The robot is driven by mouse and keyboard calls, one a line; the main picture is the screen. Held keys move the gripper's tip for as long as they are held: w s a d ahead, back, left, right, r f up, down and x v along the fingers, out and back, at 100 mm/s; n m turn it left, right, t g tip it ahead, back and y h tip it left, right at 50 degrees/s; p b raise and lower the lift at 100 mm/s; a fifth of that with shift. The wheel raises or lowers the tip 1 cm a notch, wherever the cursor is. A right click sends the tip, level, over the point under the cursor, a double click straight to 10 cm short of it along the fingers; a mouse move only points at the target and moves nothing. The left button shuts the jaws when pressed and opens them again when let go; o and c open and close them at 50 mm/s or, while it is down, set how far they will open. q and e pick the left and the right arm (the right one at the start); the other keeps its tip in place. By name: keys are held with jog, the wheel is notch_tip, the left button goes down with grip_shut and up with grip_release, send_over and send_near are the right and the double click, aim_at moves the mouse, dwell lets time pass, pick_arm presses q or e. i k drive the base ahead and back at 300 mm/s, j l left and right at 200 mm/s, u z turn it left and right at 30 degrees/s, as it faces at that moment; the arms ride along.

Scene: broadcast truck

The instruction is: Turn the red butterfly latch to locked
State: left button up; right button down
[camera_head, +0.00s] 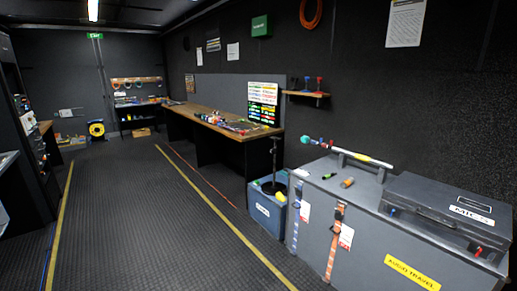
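A dark flat case (445,205) with a white label lies on top of a large grey trunk (345,235) at the right of the head view. A small red part (478,251) on the case's front face, near its right end, looks like the red butterfly latch. It is too small to tell which way it is turned. Neither of my grippers is in view.
Straps hang down the trunk's front. A blue-grey bin (266,213) stands left of the trunk. The floor (150,220) is mostly clear.

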aim_at(478, 250)
jog(key=z, duration=1.75)
